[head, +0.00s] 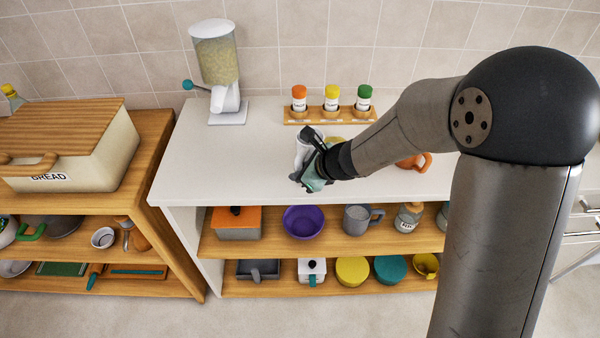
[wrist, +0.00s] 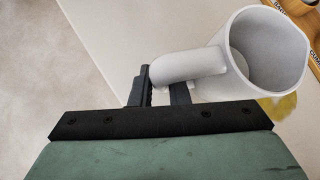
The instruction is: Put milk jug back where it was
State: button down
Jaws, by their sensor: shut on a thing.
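The milk jug (wrist: 268,48) is a plain white, open-topped cylinder with a side handle, seen from above in the wrist view. My gripper (wrist: 165,90) is shut on its handle, with one finger on either side. The jug's inside looks empty. In the head view the jug (head: 304,143) shows as a small white shape over the white countertop (head: 225,165), partly hidden by my gripper (head: 311,160). I cannot tell whether its base touches the counter.
A yellow thing (head: 336,142) sits close beside the jug, partly hidden. A spice rack (head: 300,116) stands behind, a cereal dispenser (head: 216,70) at back left, and an orange mug (head: 419,161) right, partly behind my arm. The counter's left part is clear.

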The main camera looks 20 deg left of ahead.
jog(key=shift+f, duration=0.2)
jog(key=c, duration=1.8)
grip_release()
jog(key=o, duration=0.4)
jog(key=shift+s+d+r, duration=0.1)
jog(key=shift+d+r, duration=0.1)
jog(key=shift+r, duration=0.25)
jog(key=p+v, duration=0.1)
jog(key=v, duration=1)
jog(key=shift+d+p, duration=0.2)
jog(key=shift+p, duration=0.2)
